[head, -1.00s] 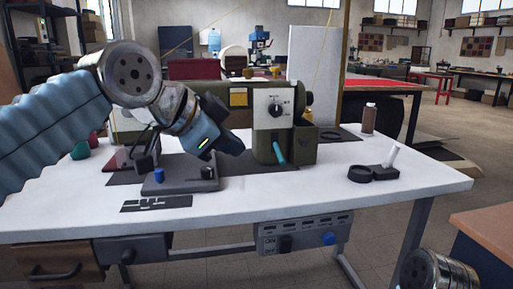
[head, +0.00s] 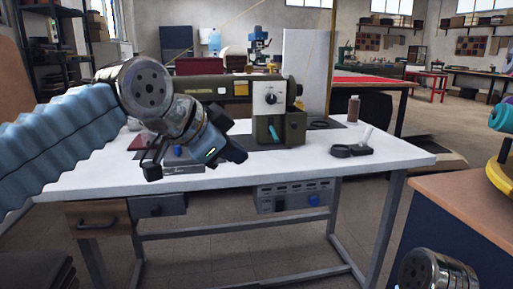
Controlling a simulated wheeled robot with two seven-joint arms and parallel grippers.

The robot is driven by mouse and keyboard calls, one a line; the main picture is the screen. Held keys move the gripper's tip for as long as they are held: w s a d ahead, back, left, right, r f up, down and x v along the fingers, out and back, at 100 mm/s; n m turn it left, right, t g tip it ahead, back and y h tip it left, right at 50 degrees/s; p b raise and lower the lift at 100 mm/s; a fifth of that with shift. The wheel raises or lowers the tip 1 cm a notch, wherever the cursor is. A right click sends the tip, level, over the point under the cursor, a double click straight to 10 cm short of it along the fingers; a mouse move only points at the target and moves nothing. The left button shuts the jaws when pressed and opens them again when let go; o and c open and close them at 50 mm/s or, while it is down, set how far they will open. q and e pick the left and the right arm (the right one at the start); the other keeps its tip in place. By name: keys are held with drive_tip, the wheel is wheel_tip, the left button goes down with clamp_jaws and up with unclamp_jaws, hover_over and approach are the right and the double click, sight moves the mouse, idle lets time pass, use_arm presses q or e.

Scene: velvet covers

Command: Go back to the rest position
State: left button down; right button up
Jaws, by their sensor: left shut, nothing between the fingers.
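My left arm comes in from the left with its blue ribbed sleeve and silver wrist joint. Only a silver joint of my right arm shows at the bottom right corner. My right gripper is out of the picture.
An olive sewing machine (head: 278,128) stands on the white table (head: 300,172). A brown spool (head: 353,108) and a black holder (head: 350,150) sit at its right. A brown-topped cabinet (head: 465,200) stands close at right. Floor shows between table and cabinet.

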use_arm(q)
drive_tip(key=w+d+f+n+g, duration=0.1)
drive_tip(key=w+f, duration=0.2)
drive_tip(key=f, duration=0.3)
drive_tip(key=w+f+n+y, duration=0.1)
drive_tip(key=w+f, duration=0.1)
drive_tip(key=f, duration=0.3)
drive_tip(key=w+d+f+n+g, duration=0.1)
drive_tip(key=w+f, duration=0.2)
drive_tip(key=f, duration=0.3)
drive_tip(key=s+a+f+n+g+y+p, duration=0.1)
drive_tip(key=a+f+n, duration=0.1)
drive_tip(key=f, duration=1.1)
drive_tip(key=s+a+f+n+g+p, duration=0.1)
drive_tip(key=a+f+n, duration=0.15)
drive_tip(key=f, duration=1.15)
drive_tip(key=s+a+f+n+g, duration=0.1)
drive_tip(key=s+f+n, duration=0.3)
drive_tip(key=s+f, duration=0.6)
drive_tip(key=s+a+f+n+g, duration=0.2)
drive_tip(key=s+a+f+n, duration=0.2)
drive_tip(key=s+f, duration=0.7)
drive_tip(key=shift+s+f, duration=0.15)
drive_tip(key=shift+s, duration=0.65)
drive_tip(key=shift+a, duration=0.1)
